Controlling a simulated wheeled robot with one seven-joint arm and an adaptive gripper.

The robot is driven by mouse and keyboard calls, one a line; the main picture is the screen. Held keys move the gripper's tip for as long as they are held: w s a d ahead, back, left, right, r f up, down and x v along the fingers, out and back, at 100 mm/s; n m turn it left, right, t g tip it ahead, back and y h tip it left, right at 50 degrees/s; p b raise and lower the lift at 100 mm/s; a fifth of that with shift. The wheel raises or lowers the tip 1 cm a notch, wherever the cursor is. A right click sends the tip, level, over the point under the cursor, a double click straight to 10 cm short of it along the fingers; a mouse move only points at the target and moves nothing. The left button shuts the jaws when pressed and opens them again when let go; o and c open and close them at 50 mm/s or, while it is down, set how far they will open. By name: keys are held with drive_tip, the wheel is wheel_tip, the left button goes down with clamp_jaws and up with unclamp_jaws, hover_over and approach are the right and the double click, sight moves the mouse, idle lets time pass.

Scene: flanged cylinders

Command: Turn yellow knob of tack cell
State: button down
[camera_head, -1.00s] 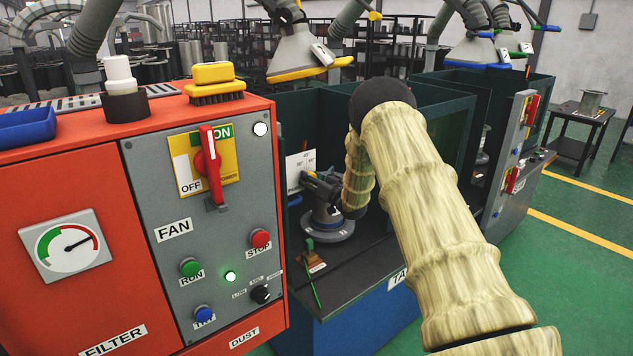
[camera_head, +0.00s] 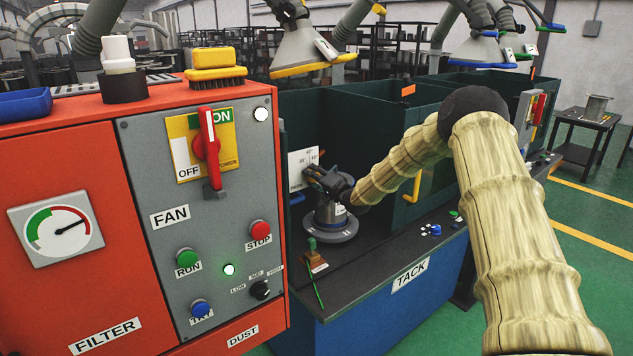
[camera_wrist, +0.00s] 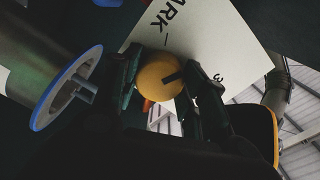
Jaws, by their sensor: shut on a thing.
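The yellow knob (camera_wrist: 158,78) is round with a dark pointer line on it. It sits in front of a white card (camera_wrist: 205,40) with printed letters and marks. My gripper (camera_wrist: 163,84) has one finger on each side of the knob and is shut on it. In the head view my gripper (camera_head: 312,172) is at the white card (camera_head: 298,160) on the back left wall of the tack cell, and it hides the knob. The cell's front carries a TACK label (camera_head: 410,274).
A grey round fixture (camera_head: 331,226) stands close below my gripper. A blue-rimmed disc (camera_wrist: 68,88) is left of the fingers in the wrist view. The orange filter cabinet (camera_head: 65,290) stands at left. A green-handled brush (camera_head: 313,262) lies on the bench.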

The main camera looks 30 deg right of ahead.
drive_tip(key=shift+d+f+m+y+b, duration=0.1)
drive_tip(key=shift+m+y+b, duration=0.05)
drive_tip(key=shift+m+b, duration=2.85)
drive_tip(key=shift+d+m+y+b, duration=0.1)
drive_tip(key=shift+m+y+b, duration=0.05)
drive_tip(key=shift+m+b, duration=2.85)
drive_tip(key=shift+m+p, duration=0.4)
drive_tip(key=shift+m, duration=0.2)
drive_tip(key=c, duration=0.8)
unclamp_jaws()
drive_tip(key=shift+a, duration=0.1)
